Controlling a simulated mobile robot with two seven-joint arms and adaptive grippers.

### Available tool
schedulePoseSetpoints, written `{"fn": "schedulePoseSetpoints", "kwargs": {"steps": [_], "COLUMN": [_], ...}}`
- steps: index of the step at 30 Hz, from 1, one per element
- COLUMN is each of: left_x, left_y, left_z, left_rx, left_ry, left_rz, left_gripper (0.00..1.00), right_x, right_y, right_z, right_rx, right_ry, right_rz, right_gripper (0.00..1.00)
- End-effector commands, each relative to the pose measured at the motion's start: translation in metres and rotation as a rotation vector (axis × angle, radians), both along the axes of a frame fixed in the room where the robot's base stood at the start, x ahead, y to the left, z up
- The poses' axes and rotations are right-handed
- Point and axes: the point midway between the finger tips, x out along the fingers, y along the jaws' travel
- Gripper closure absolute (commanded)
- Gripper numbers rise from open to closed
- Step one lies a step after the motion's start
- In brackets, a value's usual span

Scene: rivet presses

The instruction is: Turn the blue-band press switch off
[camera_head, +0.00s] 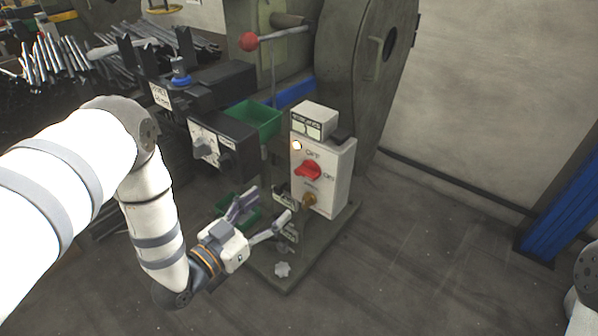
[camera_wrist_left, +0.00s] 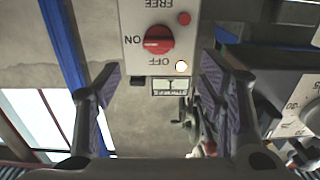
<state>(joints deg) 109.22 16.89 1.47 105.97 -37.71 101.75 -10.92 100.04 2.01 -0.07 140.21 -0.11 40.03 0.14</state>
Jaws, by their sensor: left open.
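A white switch box (camera_head: 337,186) stands on the press base in the head view. Its red rotary switch (camera_head: 308,171) lies with its handle toward the ON mark, and OFF is printed above it. A small lamp (camera_head: 297,146) on the box is lit. The wrist view shows the box upside down, with the red switch (camera_wrist_left: 158,40) toward ON at the left and OFF below. My left gripper (camera_head: 266,212) is open and empty, in front of and below the box, apart from the switch. Its two fingers (camera_wrist_left: 160,105) frame the box's line in the wrist view.
The large grey press body (camera_head: 350,70) rises behind the box. A black control box (camera_head: 225,147) and a green bin (camera_head: 255,120) stand to the left. A red-ball lever (camera_head: 249,41) is above. The floor at right (camera_head: 430,250) is clear.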

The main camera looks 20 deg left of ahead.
Motion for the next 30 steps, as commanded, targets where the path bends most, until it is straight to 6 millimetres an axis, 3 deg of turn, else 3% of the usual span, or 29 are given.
{"fn": "schedulePoseSetpoints", "kwargs": {"steps": [5, 12, 18, 28, 29, 30], "left_x": [0.018, 0.075, 0.107, 0.115, 0.115, 0.115], "left_y": [-0.005, -0.027, -0.038, -0.041, -0.041, -0.041], "left_z": [0.004, 0.002, 0.002, 0.004, 0.004, 0.004], "left_rx": [-0.002, -0.001, -0.001, -0.002, -0.002, -0.002], "left_ry": [-0.021, -0.017, -0.015, -0.014, -0.014, -0.014], "left_rz": [-0.003, -0.002, -0.001, 0.0, 0.0, -0.001], "left_gripper": [0.37, 0.37, 0.37, 0.37, 0.39, 0.48], "right_x": [-0.002, -0.008, -0.012, -0.012, -0.012, -0.012], "right_y": [0.0, -0.001, -0.001, -0.001, -0.001, -0.001], "right_z": [-0.002, -0.009, -0.013, -0.014, -0.014, -0.014], "right_rx": [-0.001, -0.001, -0.001, -0.001, -0.001, -0.001], "right_ry": [0.005, 0.025, 0.038, 0.039, 0.039, 0.039], "right_rz": [-0.001, 0.0, 0.001, 0.002, 0.002, 0.002], "right_gripper": [0.6, 0.6, 0.6, 0.6, 0.6, 0.6]}}
